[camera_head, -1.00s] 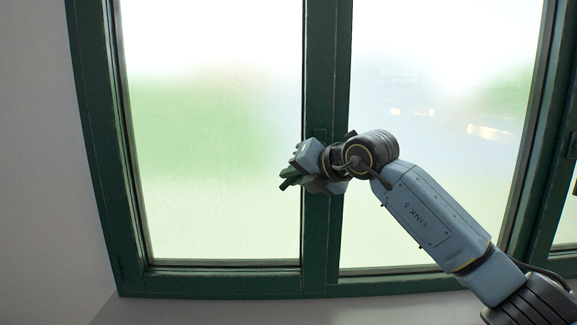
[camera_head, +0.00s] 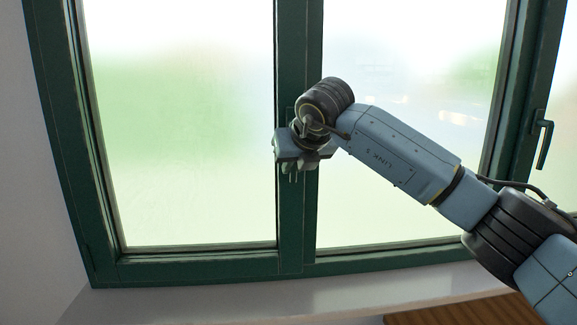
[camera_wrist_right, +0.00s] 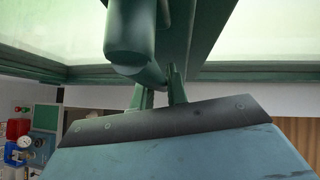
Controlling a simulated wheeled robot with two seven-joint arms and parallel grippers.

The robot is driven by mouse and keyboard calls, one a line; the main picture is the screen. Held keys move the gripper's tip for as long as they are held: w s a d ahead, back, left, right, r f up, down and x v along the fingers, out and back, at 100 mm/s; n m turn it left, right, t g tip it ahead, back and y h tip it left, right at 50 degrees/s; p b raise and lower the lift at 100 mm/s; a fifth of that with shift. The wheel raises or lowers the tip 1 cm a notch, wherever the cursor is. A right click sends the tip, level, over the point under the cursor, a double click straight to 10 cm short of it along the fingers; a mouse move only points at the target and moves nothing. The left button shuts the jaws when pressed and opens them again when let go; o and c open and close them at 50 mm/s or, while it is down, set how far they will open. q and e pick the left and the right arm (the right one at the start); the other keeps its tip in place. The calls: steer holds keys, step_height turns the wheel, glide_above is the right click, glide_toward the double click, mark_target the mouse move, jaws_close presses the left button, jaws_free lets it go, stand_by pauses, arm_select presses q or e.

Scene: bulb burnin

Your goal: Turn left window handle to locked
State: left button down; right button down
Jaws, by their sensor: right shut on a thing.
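The left window handle is dark green and sits on the middle upright of the green window frame (camera_head: 290,225). In the head view my right gripper (camera_head: 290,168) covers most of it, so its exact angle is hard to see there. The right wrist view shows the handle (camera_wrist_right: 131,32) close up, running from the top of the picture down towards my gripper (camera_wrist_right: 160,92). My right gripper is shut on the handle, with its fingers pointing down in the head view. My left gripper is not in view.
Another dark handle (camera_head: 544,142) hangs down on the window frame at the right. A pale sill (camera_head: 250,303) runs below the window, with a wooden surface (camera_head: 465,312) at the lower right. A gauge (camera_wrist_right: 24,142) and a red item (camera_wrist_right: 17,128) stand in the wrist view's left.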

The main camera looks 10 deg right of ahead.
steer(key=shift+d, duration=0.15)
stand_by(0.4)
steer(key=c, duration=1.4)
jaws_free()
steer(key=shift+s+r, duration=0.25)
steer(key=shift+r, duration=0.05)
steer(key=b+v, duration=0.3)
steer(key=v, duration=0.9)
steer(key=shift+s+r, duration=0.25)
